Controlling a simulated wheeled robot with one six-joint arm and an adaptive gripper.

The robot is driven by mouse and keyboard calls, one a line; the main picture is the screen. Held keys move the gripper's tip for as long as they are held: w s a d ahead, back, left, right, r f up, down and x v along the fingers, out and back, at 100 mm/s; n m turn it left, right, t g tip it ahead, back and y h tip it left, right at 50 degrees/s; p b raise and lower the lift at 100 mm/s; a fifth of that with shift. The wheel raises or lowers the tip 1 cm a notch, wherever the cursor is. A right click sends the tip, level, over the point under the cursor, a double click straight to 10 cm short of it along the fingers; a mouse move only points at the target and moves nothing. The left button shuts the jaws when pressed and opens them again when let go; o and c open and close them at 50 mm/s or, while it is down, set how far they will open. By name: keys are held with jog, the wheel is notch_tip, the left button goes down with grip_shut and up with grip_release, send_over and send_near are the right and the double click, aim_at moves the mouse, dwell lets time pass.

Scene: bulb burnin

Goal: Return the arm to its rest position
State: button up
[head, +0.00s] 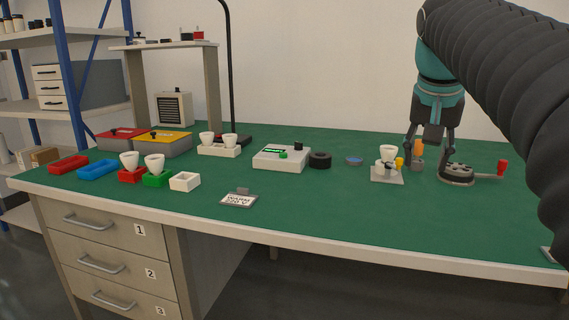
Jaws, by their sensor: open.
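My gripper (432,142) is in the head view at the right, pointing down with its fingers apart and nothing seen between them. It is over the right part of the green-topped workbench (310,215). My arm runs from the upper right and hides the bench's right side. A white bulb (388,153) stands on a small grey stand (387,175) to the left of the gripper. An orange-topped item (418,152) shows just behind or beside the left finger.
A white box (281,158), a black roll (320,160) and a label sign (239,199) are mid-bench. A black lamp post (230,70) rises at the back. The front middle is clear.

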jog(key=s+a+f+n, duration=0.1)
jog(key=s+a+f, duration=0.2)
jog(key=s+f, duration=0.3)
jog(key=s+a+f+n+t+y, duration=0.1)
jog(key=s+f, duration=0.5)
jog(key=f, duration=0.6)
jog(key=s+a+f+n+y, duration=0.1)
jog(key=s+a+f+n, duration=0.2)
jog(key=s+f, duration=0.3)
notch_tip(320, 180, down, 3)
jog(key=shift+s+a+r, duration=0.1)
jog(key=shift+s+a, duration=0.05)
jog(key=shift+a, duration=0.75)
jog(key=shift+o, duration=0.4)
